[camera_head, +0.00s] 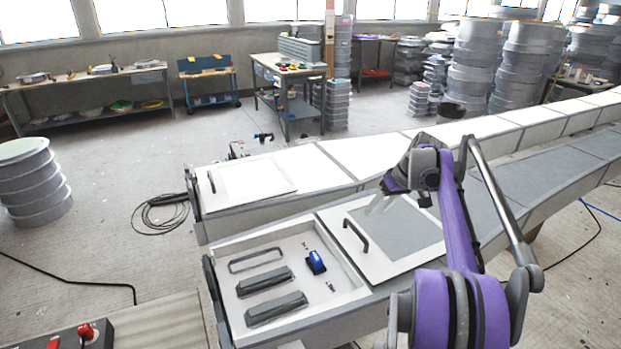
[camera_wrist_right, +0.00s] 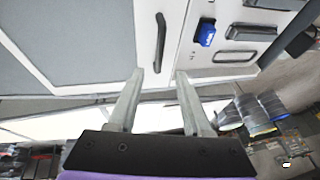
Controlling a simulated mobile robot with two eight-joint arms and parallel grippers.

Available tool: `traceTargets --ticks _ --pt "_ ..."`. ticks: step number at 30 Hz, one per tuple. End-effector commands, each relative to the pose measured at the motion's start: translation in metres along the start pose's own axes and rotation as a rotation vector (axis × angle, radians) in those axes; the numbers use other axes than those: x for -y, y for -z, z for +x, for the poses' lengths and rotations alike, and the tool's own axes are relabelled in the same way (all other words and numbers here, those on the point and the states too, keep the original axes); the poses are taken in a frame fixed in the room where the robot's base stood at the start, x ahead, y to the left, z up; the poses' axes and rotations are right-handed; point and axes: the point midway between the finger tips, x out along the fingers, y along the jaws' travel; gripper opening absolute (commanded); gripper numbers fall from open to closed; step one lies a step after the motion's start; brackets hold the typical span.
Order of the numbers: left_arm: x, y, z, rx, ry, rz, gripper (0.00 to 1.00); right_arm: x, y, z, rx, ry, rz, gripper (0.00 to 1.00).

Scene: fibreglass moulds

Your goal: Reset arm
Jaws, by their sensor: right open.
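My right arm, purple and grey, reaches in from the lower right in the head view. Its right gripper (camera_head: 380,203) is over the grey-centred mould panel (camera_head: 402,228), to the right of that panel's black handle (camera_head: 355,236). In the right wrist view the two pale fingers of the gripper (camera_wrist_right: 160,76) stand apart with nothing between them. The black handle (camera_wrist_right: 160,42) shows just beyond the fingertips, apart from them. My left gripper is not in view.
An open mould tray (camera_head: 240,333) holds a blue tool (camera_head: 316,262), two dark bars and a handle-shaped frame. A second mould line with a white panel (camera_head: 252,182) runs behind. A black cable coil (camera_head: 160,213) lies on the floor. A red button box (camera_head: 86,332) is at the lower left.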

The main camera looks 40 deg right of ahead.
Motion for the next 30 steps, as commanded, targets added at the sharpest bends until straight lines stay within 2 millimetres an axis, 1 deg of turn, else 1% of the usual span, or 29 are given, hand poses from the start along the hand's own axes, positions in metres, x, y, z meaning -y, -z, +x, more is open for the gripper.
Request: traceTargets --ticks 5,8,11,14,15,17,18,20,21,23,24,26,27,29,30 --pt "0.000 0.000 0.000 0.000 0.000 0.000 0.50 0.000 0.000 0.000 0.000 0.000 0.000 0.50" --pt "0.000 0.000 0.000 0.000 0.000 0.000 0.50 0.011 -0.001 0.002 0.004 -0.001 -0.005 0.50" --pt "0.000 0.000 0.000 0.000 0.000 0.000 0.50 0.045 -0.005 0.010 0.017 -0.009 -0.021 0.50" --pt "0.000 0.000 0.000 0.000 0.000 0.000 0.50 0.102 -0.020 0.022 0.034 -0.025 -0.048 0.50" --pt "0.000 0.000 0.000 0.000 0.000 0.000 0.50 0.127 -0.029 0.028 0.040 -0.034 -0.062 0.50" --pt "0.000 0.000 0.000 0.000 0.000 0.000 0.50 0.164 -0.048 0.035 0.044 -0.047 -0.083 0.50" --pt "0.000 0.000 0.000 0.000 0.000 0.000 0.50 0.186 -0.062 0.040 0.045 -0.056 -0.097 0.50" --pt "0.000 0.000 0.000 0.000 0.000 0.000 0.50 0.216 -0.086 0.048 0.043 -0.067 -0.119 0.50" --pt "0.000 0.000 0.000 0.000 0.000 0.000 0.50 0.235 -0.103 0.052 0.038 -0.075 -0.134 0.50" --pt "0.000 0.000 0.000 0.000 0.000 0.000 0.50 0.260 -0.130 0.059 0.029 -0.083 -0.157 0.50" --pt "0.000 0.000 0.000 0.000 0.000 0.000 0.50 0.275 -0.150 0.064 0.022 -0.087 -0.174 0.50" --pt "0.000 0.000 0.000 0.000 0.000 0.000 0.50 0.293 -0.179 0.071 0.007 -0.091 -0.198 0.50" --pt "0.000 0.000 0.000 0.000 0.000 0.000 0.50 0.304 -0.199 0.076 -0.005 -0.092 -0.214 0.50" --pt "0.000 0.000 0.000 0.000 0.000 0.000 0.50 0.316 -0.226 0.083 -0.023 -0.091 -0.237 0.50" --pt "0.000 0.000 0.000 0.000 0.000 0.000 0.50 0.322 -0.242 0.088 -0.034 -0.090 -0.250 0.50"
